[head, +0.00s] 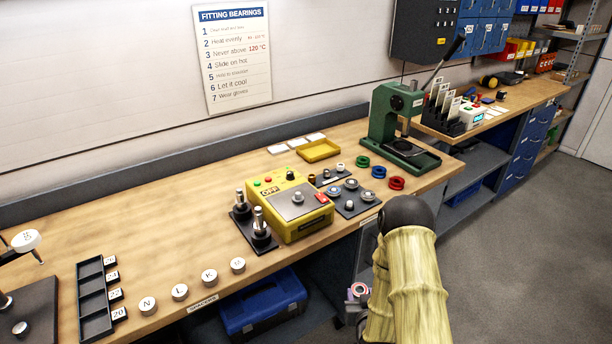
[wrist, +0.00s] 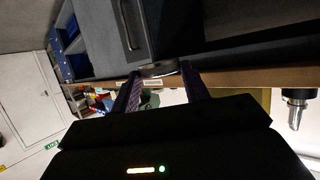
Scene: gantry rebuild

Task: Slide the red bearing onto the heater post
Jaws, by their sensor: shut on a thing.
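My gripper (head: 357,296) hangs in front of the bench, low beside my arm in the head view. It is shut on a small ring with a reddish face, the red bearing (head: 359,289). In the wrist view the bearing (wrist: 158,71) shows edge-on as a grey band between the fingertips; its colour is not clear there. The yellow heater (head: 312,227) stands on the bench, up and left of my gripper, with a display reading OFF. The heater post (head: 298,197) is a short silver stub on its grey top plate, with nothing visible around it.
Two upright shafts (head: 260,225) on dark bases stand left of the heater. A dark tray (head: 372,206) with several bearings lies to its right, near red rings (head: 397,183) and a green press (head: 385,120). The bench's front edge (head: 330,218) lies between my gripper and the heater.

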